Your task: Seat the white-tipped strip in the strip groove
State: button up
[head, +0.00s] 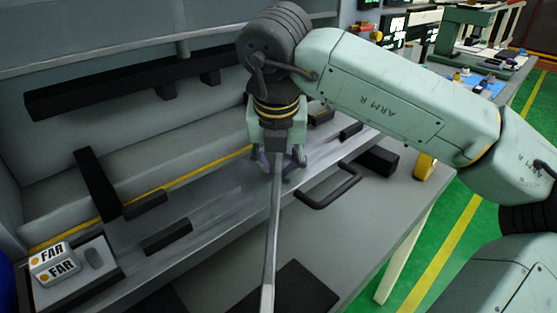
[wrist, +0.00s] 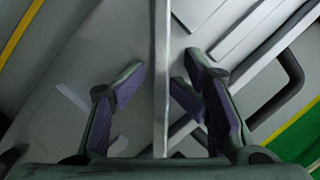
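The long thin grey strip (head: 271,235) runs from beneath my gripper (head: 279,165) toward the bottom edge of the head view. Its near end looks paler, almost white. In the wrist view the strip (wrist: 161,60) passes upright through the middle of the picture, between the purple-padded fingers of my gripper (wrist: 160,85). The fingers are apart, with a visible gap on each side of the strip, so they straddle it without gripping. The far end of the strip is hidden behind my gripper. I cannot clearly make out the strip groove.
A long pale ledge carries black blocks (head: 167,236) and runs diagonally below a yellow line. A black handle (head: 329,187) and a black block (head: 378,161) lie to the right. A dark plate (head: 296,287) lies in front.

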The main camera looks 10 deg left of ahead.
jog(key=shift+s+d+f, duration=0.1)
jog(key=shift+s+f, duration=0.05)
jog(key=shift+f, duration=0.15)
jog(key=shift+r+p, duration=0.55)
jog(key=shift+p, duration=0.15)
jog(key=a+b+v, duration=0.1)
jog(key=v, duration=1.1)
jog(key=shift+w+d+r, duration=0.2)
jog(key=shift+d+r, duration=0.1)
jog(key=shift+d, duration=0.1)
